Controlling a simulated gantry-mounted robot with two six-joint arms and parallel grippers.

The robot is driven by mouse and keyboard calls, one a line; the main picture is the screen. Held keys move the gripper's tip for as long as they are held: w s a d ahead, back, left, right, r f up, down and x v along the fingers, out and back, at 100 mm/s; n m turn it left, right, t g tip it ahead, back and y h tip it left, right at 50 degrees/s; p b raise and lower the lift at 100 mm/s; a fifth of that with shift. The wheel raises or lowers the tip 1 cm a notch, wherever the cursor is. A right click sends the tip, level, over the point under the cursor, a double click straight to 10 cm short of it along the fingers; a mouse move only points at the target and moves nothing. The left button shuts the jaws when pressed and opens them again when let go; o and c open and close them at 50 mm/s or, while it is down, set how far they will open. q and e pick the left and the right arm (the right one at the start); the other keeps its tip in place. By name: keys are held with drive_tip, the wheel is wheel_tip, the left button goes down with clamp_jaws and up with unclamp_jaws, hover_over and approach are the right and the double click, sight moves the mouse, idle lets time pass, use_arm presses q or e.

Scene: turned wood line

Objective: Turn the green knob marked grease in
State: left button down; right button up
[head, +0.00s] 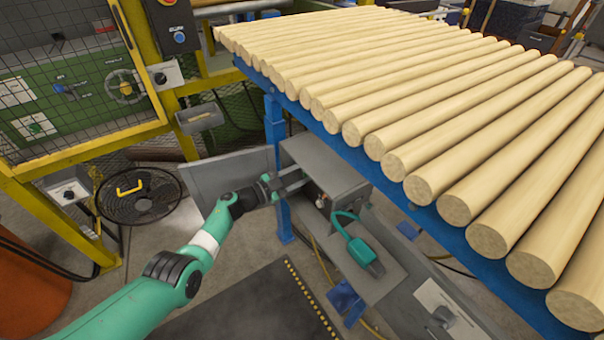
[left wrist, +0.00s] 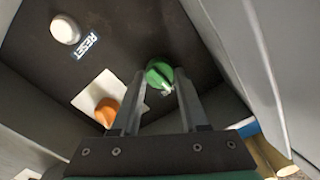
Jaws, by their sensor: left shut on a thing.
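The green knob (left wrist: 158,75) sits on a dark panel (left wrist: 130,35) inside a grey box, and its label is not readable. In the left wrist view my left gripper (left wrist: 160,88) has a finger on each side of the knob and is shut on it. In the head view my left gripper (head: 292,184) reaches into the open grey box (head: 325,163) under the log rack; the knob is hidden there. My right gripper is not in view.
The panel also has an orange knob (left wrist: 107,112) on a pale plate and a white button (left wrist: 66,30) beside a RESET label. The box's grey door (head: 212,180) stands open at left. A teal looped object (head: 360,250) lies on the box's front ledge. Logs (head: 400,80) lie above.

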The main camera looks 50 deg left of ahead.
use_arm(q)
drive_tip(key=shift+m, duration=0.4)
drive_tip(key=shift+c, duration=2.1)
unclamp_jaws()
drive_tip(key=s+a+p, duration=0.2)
drive_tip(key=s+p, duration=0.6)
drive_tip(key=s, duration=0.3)
drive_tip(key=shift+s, duration=0.2)
